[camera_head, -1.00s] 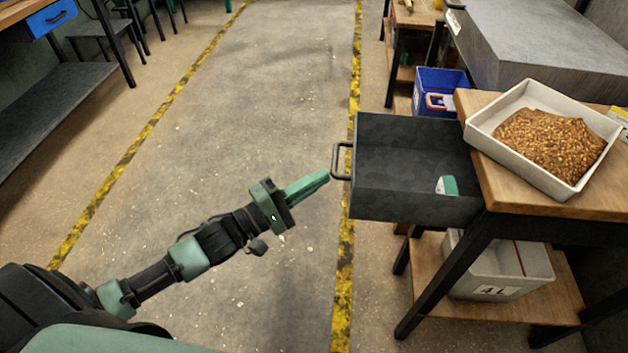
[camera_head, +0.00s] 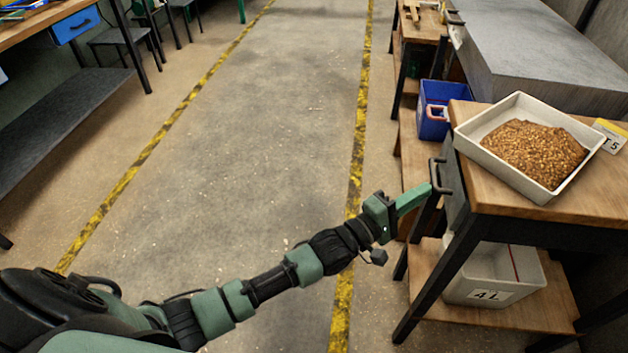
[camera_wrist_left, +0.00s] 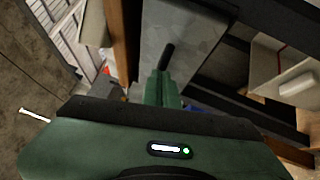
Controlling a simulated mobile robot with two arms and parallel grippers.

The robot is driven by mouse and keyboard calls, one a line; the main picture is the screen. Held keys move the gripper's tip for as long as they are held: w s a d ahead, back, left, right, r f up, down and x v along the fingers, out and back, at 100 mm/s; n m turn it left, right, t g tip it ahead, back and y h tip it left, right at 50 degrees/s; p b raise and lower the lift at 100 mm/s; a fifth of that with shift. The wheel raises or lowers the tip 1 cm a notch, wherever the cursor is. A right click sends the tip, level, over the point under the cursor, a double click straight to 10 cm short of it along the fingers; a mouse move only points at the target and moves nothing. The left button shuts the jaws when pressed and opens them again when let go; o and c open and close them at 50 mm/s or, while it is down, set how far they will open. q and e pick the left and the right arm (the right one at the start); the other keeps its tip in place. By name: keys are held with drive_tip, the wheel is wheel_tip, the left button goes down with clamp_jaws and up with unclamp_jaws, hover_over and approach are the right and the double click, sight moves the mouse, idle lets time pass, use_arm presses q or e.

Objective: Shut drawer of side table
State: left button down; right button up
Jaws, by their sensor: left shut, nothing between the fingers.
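The side table (camera_head: 480,190) stands at the right with a wooden top and dark metal legs. Its drawer front (camera_head: 452,182) now sits at the table's left face, and the drawer's inside is out of sight. Its dark bar handle (camera_head: 435,176) sticks out to the left. My left gripper (camera_head: 425,192) is shut and empty, its green fingertips at or against the handle; exact contact cannot be told. In the left wrist view the shut fingers (camera_wrist_left: 162,85) point at the dark handle (camera_wrist_left: 166,55) before a grey panel. My right gripper is not in view.
A white tray of brown grain (camera_head: 491,165) rests on the tabletop beside a yellow-and-white tag (camera_head: 610,135). A white bin (camera_head: 480,290) stands on the lower shelf. A blue crate (camera_head: 433,125) is behind the table. The floor aisle (camera_head: 250,150) is clear.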

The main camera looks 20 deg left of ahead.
use_arm(q)
drive_tip(key=d, duration=0.2)
drive_tip(key=shift+w+d, duration=0.3)
drive_tip(key=shift+w, duration=0.05)
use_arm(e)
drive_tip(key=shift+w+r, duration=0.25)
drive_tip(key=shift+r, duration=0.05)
use_arm(q)
drive_tip(key=shift+r, duration=0.1)
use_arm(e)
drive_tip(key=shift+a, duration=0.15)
